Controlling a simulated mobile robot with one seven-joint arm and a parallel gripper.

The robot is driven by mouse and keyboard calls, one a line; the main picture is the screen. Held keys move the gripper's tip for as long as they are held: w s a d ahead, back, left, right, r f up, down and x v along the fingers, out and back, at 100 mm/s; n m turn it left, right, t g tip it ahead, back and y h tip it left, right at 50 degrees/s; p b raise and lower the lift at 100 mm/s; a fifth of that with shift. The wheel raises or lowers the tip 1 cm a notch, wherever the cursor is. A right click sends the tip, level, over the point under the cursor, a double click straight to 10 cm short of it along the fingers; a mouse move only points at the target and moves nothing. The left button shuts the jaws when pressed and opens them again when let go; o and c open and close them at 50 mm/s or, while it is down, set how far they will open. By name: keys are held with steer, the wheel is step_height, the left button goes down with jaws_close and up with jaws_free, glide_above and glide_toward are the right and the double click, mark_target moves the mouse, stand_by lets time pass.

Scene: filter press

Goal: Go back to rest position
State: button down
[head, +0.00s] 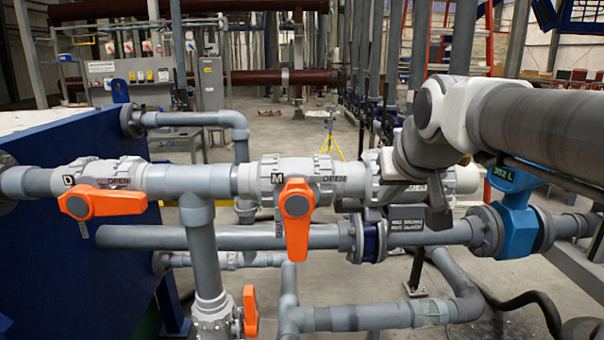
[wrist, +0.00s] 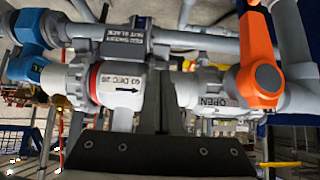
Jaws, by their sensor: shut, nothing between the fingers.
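My arm comes in from the right in the head view, with my gripper (head: 438,218) pointing down in front of the grey pipework. In the wrist view my gripper (wrist: 158,78) shows as two dark fingers shut together with nothing between them. The valve marked M has an orange handle (head: 297,220) hanging down, left of my gripper and apart from it. That handle seems to be the one at the right of the wrist view (wrist: 258,60). The valve marked D has an orange handle (head: 102,203) lying along the pipe. My arm hides part of the pipe behind it.
A blue flow meter (head: 517,215) sits on the lower pipe to the right of my gripper. A third orange handle (head: 250,310) is low down. A blue press plate (head: 85,265) stands at left. A yellow tripod (head: 328,140) stands on open floor behind the pipes.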

steer(key=s+a+f+g, duration=0.1)
steer(key=s+f, duration=0.5)
steer(key=s, duration=0.3)
steer(key=s+f+g, duration=0.2)
steer(key=s+f, duration=0.5)
steer(key=s, duration=0.3)
steer(key=shift+s+a+f, duration=0.2)
steer(key=shift+s+a, duration=0.1)
steer(key=shift+a, duration=0.05)
